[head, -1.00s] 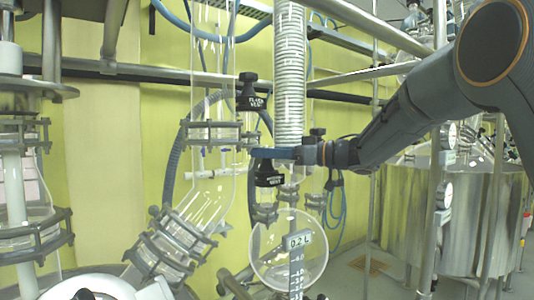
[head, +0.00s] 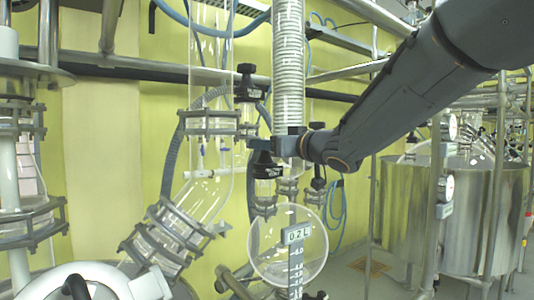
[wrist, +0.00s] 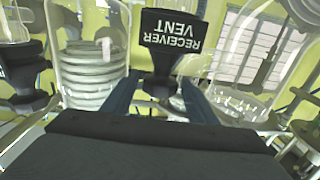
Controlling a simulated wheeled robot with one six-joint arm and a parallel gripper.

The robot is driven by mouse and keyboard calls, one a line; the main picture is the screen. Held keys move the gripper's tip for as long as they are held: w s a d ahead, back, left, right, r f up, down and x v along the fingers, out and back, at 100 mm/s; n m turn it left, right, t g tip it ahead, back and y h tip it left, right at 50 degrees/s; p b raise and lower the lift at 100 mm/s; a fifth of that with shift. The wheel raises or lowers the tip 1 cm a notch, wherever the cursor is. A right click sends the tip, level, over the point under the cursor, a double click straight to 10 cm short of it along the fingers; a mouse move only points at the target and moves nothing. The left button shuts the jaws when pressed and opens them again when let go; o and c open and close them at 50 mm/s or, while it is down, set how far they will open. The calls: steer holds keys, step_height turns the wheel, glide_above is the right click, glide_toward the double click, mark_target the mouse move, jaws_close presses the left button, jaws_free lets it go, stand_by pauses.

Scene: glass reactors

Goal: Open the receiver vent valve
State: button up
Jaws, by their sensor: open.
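In the wrist view my gripper (wrist: 160,98) is open, with one finger on each side of the handle's narrow lower part. I cannot tell whether the fingers touch it.
A similar black valve (head: 247,84) sits just above and left of my gripper. A ribbed condenser column (head: 289,70) stands close behind it. Glass tubing (head: 210,160) and metal clamps lie left. A steel vessel (head: 460,215) stands at right.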

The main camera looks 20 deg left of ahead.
steer(key=m+t+h+b, duration=0.1)
steer(key=b, duration=0.1)
steer(key=shift+s+t+b, duration=0.15)
steer(key=shift+t+b, duration=0.15)
steer(key=shift+d+r+m+h+b, duration=0.1)
steer(key=shift+r+m+h+b, duration=0.2)
steer(key=shift+b, duration=0.5)
steer(key=shift+t+b, duration=0.5)
steer(key=shift+b, duration=0.35)
steer(key=shift+m+h, duration=0.3)
